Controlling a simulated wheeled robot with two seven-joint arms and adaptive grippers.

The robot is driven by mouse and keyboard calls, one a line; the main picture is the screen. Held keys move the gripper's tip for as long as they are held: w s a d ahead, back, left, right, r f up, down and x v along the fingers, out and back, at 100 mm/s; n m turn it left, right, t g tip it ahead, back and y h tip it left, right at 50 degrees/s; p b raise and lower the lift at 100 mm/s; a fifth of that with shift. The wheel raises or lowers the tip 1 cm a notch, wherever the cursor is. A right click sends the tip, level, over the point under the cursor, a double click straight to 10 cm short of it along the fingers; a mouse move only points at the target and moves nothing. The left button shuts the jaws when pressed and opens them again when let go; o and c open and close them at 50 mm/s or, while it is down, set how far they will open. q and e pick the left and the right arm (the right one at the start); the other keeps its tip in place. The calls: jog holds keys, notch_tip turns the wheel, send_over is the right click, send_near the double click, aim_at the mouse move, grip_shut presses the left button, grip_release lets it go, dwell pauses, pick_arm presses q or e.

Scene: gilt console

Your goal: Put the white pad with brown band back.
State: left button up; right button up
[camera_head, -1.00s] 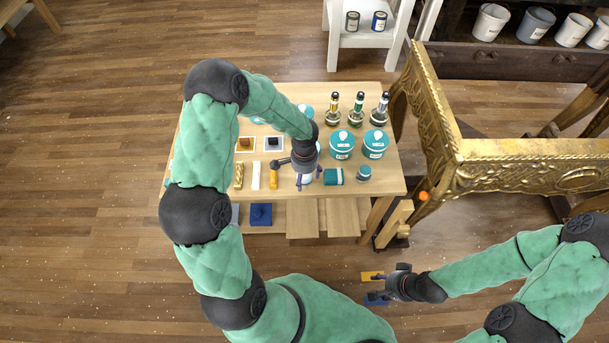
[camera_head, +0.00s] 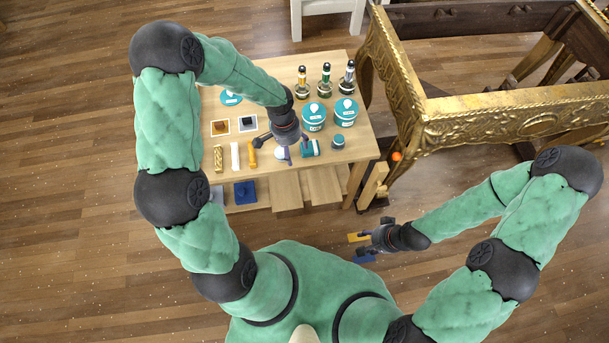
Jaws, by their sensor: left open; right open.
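A small white round thing (camera_head: 280,154) lies on the wooden table, partly hidden under my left gripper; it may be the white pad, but I cannot make out a brown band. My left gripper (camera_head: 275,149) is open above it, its fingers spread between the orange stick (camera_head: 252,154) and the teal box (camera_head: 310,149). I cannot tell whether it touches anything. My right gripper (camera_head: 363,245) is open, low in front of the table's right side, beside a yellow piece (camera_head: 357,237) and a blue piece (camera_head: 364,258); it holds nothing that I can make out.
A lower shelf holds a blue block (camera_head: 245,192). The gilt console (camera_head: 480,112) stands close at the right.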

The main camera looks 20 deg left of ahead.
pick_arm(q)
jog(key=s+d+f+n+h, duration=0.2)
jog(key=s+d+f+n, duration=0.4)
jog(key=s+d+f, duration=0.6)
jog(key=s+d, duration=0.1)
jog(key=s, duration=0.2)
jog(key=shift+s+f+h, duration=0.15)
jog(key=shift+f+h, duration=0.1)
jog(key=shift+h, duration=0.05)
jog(key=shift+d, duration=0.1)
